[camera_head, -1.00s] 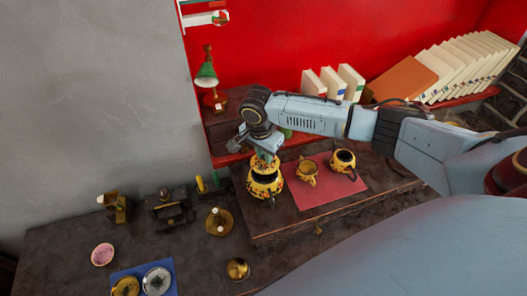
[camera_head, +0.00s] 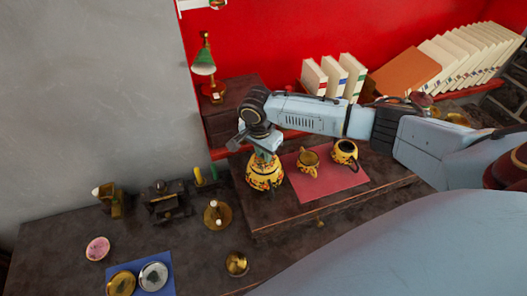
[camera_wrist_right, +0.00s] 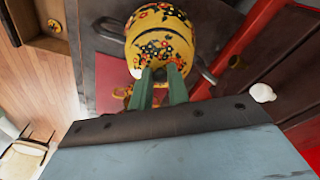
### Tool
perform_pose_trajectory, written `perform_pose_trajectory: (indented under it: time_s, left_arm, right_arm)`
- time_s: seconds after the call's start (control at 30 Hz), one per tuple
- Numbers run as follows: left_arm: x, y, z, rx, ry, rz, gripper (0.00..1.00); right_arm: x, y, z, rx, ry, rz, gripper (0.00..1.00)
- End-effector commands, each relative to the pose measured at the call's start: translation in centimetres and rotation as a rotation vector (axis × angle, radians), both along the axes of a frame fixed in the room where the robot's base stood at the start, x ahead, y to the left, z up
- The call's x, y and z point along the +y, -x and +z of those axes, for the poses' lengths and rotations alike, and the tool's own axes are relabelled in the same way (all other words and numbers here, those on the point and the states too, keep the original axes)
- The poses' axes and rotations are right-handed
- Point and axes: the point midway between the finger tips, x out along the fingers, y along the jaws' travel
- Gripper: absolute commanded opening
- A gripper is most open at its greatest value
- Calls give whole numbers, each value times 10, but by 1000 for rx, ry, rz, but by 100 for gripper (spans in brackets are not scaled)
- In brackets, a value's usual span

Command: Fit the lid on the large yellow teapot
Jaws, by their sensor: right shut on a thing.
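The large yellow teapot (camera_head: 264,181), painted with flowers, stands on the dark raised board left of the red mat. My right gripper (camera_head: 263,156) is directly above it, pointing down and shut on the flowered yellow lid (camera_wrist_right: 160,56). The lid covers the teapot's mouth, and no dark opening shows. I cannot tell whether it is fully seated. In the right wrist view the green fingers (camera_wrist_right: 160,76) meet at the lid's top, with the teapot body (camera_wrist_right: 160,18) beyond. My left gripper is not in view.
Two smaller yellow pots, one (camera_head: 308,161) and another with a dark open top (camera_head: 344,153), stand on the red mat (camera_head: 320,186). A brass candle holder (camera_head: 217,214) and brass bowl (camera_head: 237,264) are left and front. Books (camera_head: 340,77) line the back shelf.

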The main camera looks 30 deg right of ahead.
Motion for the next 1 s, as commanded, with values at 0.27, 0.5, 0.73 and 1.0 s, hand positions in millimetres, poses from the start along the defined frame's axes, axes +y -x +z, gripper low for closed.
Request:
perform_pose_trajectory:
  time_s: [0.27, 0.5, 0.73, 1.0]
  left_arm:
    - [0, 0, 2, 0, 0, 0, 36]
    - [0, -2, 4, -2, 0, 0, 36]
    - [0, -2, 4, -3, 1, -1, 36]
    - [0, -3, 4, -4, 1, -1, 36]
  right_arm:
    - [0, 0, -1, 0, 0, 0, 0]
    - [0, 0, -5, 0, 0, 1, 0]
    - [0, 0, -6, 0, 0, 0, 42]
    - [0, 0, -5, 0, 0, 0, 43]
